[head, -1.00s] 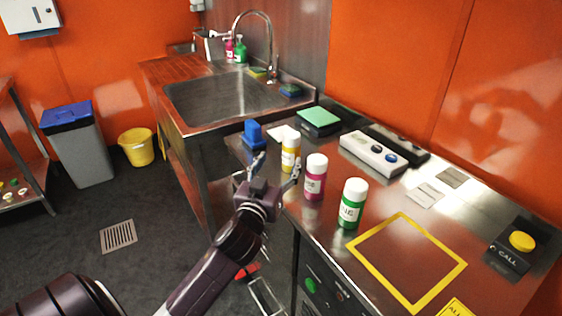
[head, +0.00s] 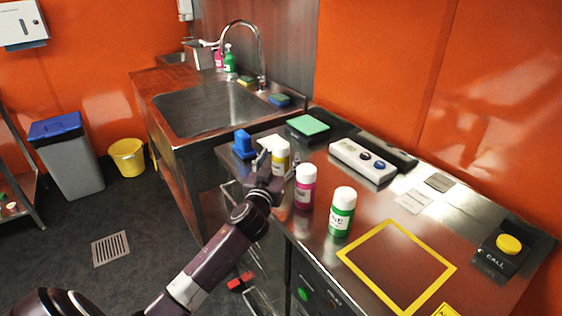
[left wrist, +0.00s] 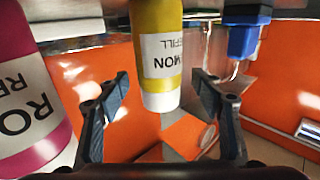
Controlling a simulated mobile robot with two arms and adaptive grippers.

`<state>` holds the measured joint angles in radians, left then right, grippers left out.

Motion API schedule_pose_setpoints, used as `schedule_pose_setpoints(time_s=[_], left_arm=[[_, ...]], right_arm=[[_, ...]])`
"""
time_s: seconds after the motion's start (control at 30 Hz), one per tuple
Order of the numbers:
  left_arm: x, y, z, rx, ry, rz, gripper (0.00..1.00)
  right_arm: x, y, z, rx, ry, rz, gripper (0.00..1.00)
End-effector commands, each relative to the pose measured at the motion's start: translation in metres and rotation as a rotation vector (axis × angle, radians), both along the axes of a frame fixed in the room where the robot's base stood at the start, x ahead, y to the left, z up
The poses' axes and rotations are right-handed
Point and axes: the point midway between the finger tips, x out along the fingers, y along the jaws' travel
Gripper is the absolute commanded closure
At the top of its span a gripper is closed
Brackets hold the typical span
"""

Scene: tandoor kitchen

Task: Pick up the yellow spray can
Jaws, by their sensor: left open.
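The yellow spray can (head: 281,157), with a white cap and a white label, stands upright near the counter's left edge. In the left wrist view the can (left wrist: 158,25) appears upside down, with its label partly readable. My left gripper (head: 268,164) is open just in front of the can and hides its lower part in the head view. In the left wrist view the open fingers (left wrist: 163,92) are spread to either side of the can, which lies beyond them; I see no contact. My right gripper is not in view.
A magenta can (head: 305,187) stands close to the right, then a green can (head: 342,212). A blue object (head: 243,145) stands to the left of the yellow can. A yellow square outline (head: 398,301) marks clear counter at the front right. The sink (head: 205,112) is behind left.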

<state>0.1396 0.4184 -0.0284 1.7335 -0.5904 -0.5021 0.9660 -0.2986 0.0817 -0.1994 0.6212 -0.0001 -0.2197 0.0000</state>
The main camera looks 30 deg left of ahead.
Motion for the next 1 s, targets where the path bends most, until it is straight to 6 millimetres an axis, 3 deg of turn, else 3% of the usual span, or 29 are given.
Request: schedule_pose_setpoints(time_s=[0.2, 0.47, 0.9, 1.0], left_arm=[[0.017, 0.005, 0.001, 0.000, -0.001, -0.001, 0.40], [0.018, 0.006, 0.001, 0.000, -0.001, -0.001, 0.41], [0.018, 0.006, 0.001, 0.000, 0.000, -0.001, 0.89], [0.018, 0.005, 0.002, 0.001, -0.003, -0.001, 0.92]], right_arm=[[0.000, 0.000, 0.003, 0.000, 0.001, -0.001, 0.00], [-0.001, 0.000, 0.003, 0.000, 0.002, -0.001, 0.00], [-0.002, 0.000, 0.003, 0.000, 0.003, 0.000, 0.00], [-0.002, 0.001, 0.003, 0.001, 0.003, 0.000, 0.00]])
